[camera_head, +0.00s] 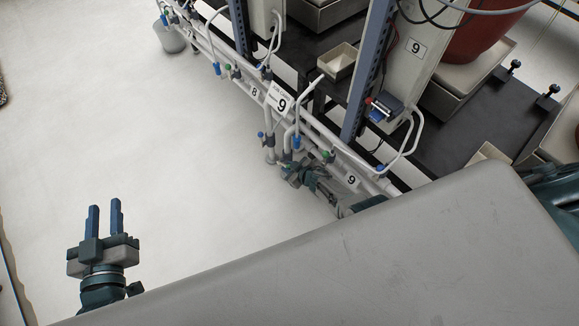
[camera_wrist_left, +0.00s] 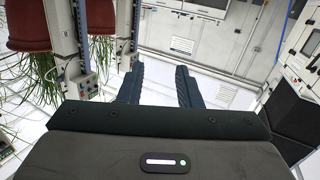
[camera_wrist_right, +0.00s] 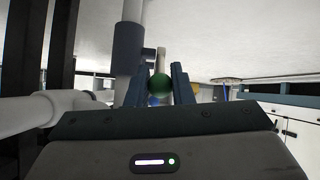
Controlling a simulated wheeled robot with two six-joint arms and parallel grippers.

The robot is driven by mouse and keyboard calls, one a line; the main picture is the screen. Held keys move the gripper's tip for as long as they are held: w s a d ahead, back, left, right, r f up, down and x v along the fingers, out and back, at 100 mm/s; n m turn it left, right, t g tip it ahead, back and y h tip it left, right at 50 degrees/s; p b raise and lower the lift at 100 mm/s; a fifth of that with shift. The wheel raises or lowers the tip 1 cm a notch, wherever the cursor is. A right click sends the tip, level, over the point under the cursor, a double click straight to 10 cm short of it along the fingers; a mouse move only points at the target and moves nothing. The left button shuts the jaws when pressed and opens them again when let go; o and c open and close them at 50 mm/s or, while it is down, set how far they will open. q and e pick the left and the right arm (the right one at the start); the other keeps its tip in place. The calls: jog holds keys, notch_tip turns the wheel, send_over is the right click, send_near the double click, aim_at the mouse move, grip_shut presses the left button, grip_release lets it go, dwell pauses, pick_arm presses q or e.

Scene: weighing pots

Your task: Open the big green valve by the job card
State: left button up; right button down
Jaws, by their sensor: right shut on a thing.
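My right gripper (camera_head: 289,170) is at the pipes just below the card. In the right wrist view, a round green valve knob (camera_wrist_right: 159,86) sits between the fingers of my right gripper (camera_wrist_right: 160,84), which are shut on it. The knob is mostly hidden by the gripper in the head view. My left gripper (camera_head: 104,216) is open and empty over the pale floor; its spread fingers also show in the left wrist view (camera_wrist_left: 160,84).
Other small blue and green valve knobs line the pipes, including a blue one (camera_head: 217,69). A number 9 label (camera_head: 351,180) and a number 8 label (camera_head: 254,91) are on the rail. A blue rack post (camera_head: 368,70) stands behind.

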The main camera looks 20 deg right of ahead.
pick_arm(q)
jog(key=shift+f, duration=0.1)
pick_arm(e)
jog(key=c, duration=1.3)
grip_release()
jog(key=shift+r, duration=0.1)
pick_arm(q)
jog(key=s+d+f+g+p, duration=0.1)
jog(key=s+f+g+p, duration=0.1)
jog(key=s+f+g, duration=0.65)
jog(key=shift+s+a+r+m+g+y+p, duration=0.15)
jog(key=shift+s+a+r+g+y+p, duration=0.15)
jog(key=shift+s+a+r+g+p, duration=0.6)
jog(key=shift+s+a+r+m+g+y+p, duration=0.1)
jog(key=shift+s+a+m+g+y+p, duration=0.3)
jog(key=shift+p, duration=0.95)
jog(key=shift+s+a+r+n+g+y+p, duration=0.1)
jog(key=shift+s+a+r+g+y+p, duration=0.15)
jog(key=shift+a+r+g+p, duration=0.6)
pick_arm(e)
jog(key=v, duration=1)
jog(key=shift+s+d, duration=0.15)
jog(key=shift+s, duration=0.15)
pick_arm(q)
jog(key=shift+d+f, duration=0.15)
jog(key=shift+f, duration=0.25)
